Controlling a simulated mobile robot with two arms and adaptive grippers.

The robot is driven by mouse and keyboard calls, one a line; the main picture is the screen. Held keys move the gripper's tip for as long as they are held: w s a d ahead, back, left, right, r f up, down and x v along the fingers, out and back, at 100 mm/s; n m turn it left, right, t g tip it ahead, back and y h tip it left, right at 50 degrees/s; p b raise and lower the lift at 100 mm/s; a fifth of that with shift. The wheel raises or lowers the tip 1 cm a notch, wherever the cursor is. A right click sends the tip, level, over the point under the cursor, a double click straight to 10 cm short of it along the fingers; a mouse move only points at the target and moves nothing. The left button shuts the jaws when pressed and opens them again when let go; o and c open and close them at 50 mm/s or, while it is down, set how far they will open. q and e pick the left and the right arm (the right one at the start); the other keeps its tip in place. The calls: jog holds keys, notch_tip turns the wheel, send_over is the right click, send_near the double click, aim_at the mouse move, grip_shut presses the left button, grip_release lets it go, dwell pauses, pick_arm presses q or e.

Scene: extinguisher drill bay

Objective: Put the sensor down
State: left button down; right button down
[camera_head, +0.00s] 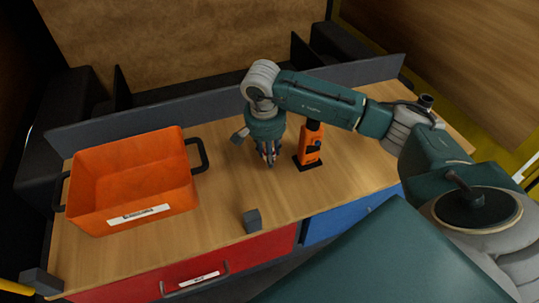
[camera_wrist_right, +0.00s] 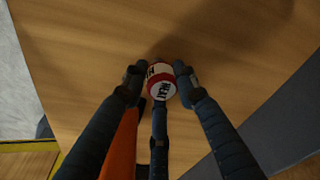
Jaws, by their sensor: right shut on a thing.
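A small red and white sensor (camera_wrist_right: 162,83) with dark lettering shows in the right wrist view. My right gripper (camera_wrist_right: 160,85) is shut on it, with fingers on both sides and one below it in the picture. In the head view my right gripper (camera_head: 269,160) points down over the middle of the wooden worktop (camera_head: 235,190). The sensor is mostly hidden by the fingers there. I cannot tell whether it touches the wood. My left gripper is in neither view.
An orange bin (camera_head: 130,180) with dark handles stands at the left of the worktop. An orange and black device (camera_head: 311,146) stands upright on a black base just right of my gripper. A small dark block (camera_head: 252,220) sits at the front edge. A grey rail runs along the back.

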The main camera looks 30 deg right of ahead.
notch_tip(320, 180, up, 10)
jog(key=b, duration=0.3)
jog(key=shift+w+r+b, duration=0.15)
jog(key=shift+r+b, duration=0.05)
jog(key=shift+b, duration=0.1)
notch_tip(320, 180, up, 10)
jog(key=f+p, duration=0.1)
jog(key=s+a+f+n+y+b, duration=0.1)
jog(key=s+a+f+n+b, duration=0.2)
jog(key=s+a+f+n, duration=0.6)
jog(key=s+a+n, duration=0.2)
jog(key=a, duration=0.2)
jog(key=shift+s+a+n+t+y+b, duration=0.15)
jog(key=shift+a+n+t+y+b, duration=0.05)
jog(key=shift+n+t+y+b, duration=0.1)
jog(key=shift+a, duration=0.1)
